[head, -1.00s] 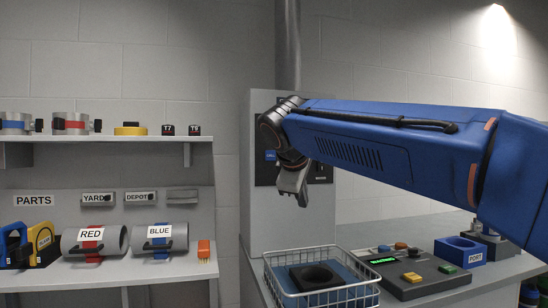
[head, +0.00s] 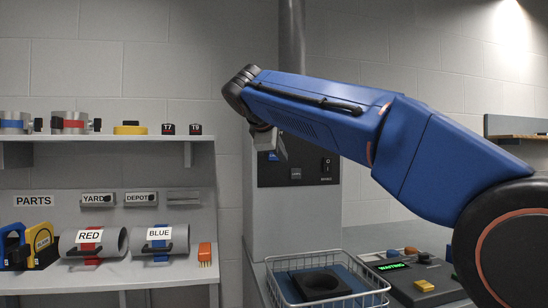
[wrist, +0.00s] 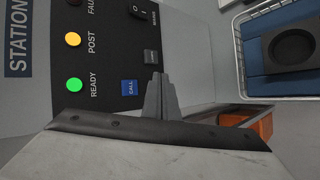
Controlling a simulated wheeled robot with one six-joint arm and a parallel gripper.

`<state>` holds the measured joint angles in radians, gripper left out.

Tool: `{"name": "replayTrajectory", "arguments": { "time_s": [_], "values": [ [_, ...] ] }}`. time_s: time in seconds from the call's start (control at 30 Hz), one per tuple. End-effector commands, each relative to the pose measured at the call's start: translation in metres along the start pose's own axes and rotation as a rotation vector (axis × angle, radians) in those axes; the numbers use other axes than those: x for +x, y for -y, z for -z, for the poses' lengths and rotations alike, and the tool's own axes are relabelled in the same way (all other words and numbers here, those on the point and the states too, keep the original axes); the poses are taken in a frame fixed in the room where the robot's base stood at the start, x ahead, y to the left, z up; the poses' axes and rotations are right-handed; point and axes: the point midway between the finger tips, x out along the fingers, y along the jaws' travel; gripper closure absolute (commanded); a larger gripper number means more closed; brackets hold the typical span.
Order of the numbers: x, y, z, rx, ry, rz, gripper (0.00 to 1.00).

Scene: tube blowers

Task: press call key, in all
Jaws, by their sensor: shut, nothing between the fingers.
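The call key (wrist: 130,87) is a small blue square marked CALL on the dark station panel (wrist: 105,45). In the head view the key (head: 272,157) shows at the panel's lower left, partly beside my fingers. My gripper (wrist: 157,82) is shut and empty. In the wrist view its tips show just right of the key, apart from it in the picture; I cannot tell the gap in depth. In the head view my gripper (head: 281,150) hangs in front of the panel. On the panel the READY lamp (wrist: 74,85) is lit green and the POST lamp (wrist: 73,39) yellow.
A rocker switch (wrist: 140,9) and a grey key (wrist: 152,57) sit near the call key. A wire basket (head: 345,300) with a dark ring block (head: 320,283) stands below. A console (head: 392,267) reads WAITING in green. Parts shelves (head: 100,139) are at left.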

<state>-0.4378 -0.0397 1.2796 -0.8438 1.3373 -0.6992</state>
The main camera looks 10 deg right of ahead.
Motion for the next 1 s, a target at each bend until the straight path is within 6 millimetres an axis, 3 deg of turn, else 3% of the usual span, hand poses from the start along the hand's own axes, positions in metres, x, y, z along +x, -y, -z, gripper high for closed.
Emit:
{"name": "replayTrajectory", "arguments": {
  "time_s": [0.6,1.0],
  "values": [
    [0.048,-0.034,0.035,0.001,0.000,0.000,1.00],
    [0.058,-0.042,0.042,0.001,0.000,0.000,1.00]
  ]
}}
